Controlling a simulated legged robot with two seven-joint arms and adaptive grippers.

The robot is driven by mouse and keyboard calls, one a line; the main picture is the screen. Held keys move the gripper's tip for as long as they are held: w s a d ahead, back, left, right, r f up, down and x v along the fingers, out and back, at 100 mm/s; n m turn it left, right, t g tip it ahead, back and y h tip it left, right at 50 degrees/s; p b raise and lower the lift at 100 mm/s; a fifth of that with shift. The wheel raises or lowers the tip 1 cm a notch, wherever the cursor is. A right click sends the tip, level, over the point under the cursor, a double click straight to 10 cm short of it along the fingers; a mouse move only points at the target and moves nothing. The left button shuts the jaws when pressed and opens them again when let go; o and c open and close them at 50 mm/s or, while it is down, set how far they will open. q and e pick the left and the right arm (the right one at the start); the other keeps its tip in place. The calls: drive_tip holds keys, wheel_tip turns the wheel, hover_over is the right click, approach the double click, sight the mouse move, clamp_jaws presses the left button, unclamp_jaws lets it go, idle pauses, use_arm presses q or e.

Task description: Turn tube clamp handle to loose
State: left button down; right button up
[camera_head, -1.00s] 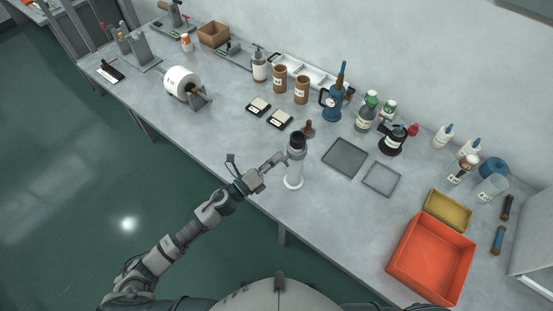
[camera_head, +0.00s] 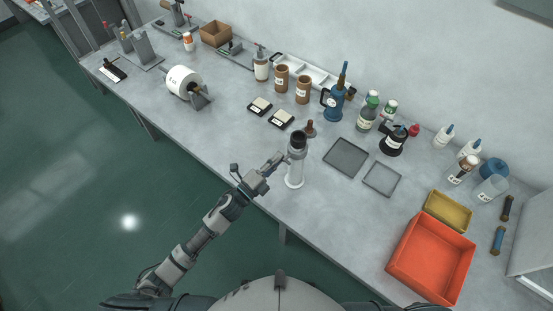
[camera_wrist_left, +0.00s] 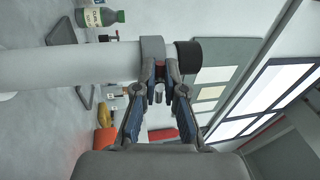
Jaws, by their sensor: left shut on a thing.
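A white upright tube (camera_head: 294,172) with a dark top (camera_head: 298,138) stands near the front edge of the table. In the left wrist view the tube (camera_wrist_left: 70,67) lies across the picture, with a grey clamp collar (camera_wrist_left: 152,50) just below its black end (camera_wrist_left: 188,57). My left gripper (camera_head: 281,158) reaches the clamp from the left. In the left wrist view its fingertips (camera_wrist_left: 159,82) close at the collar on a small part, which I take to be the clamp handle; the fingers mostly hide it. My right gripper is not in view.
Grey trays (camera_head: 346,157) lie to the right, then an orange bin (camera_head: 430,258) and a yellow tray (camera_head: 447,211).

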use_arm(q)
drive_tip(key=shift+f, duration=0.1)
drive_tip(key=c, duration=1.2)
unclamp_jaws()
drive_tip(key=shift+w, duration=0.1)
drive_tip(key=shift+c, duration=0.2)
drive_tip(key=v, duration=1.2)
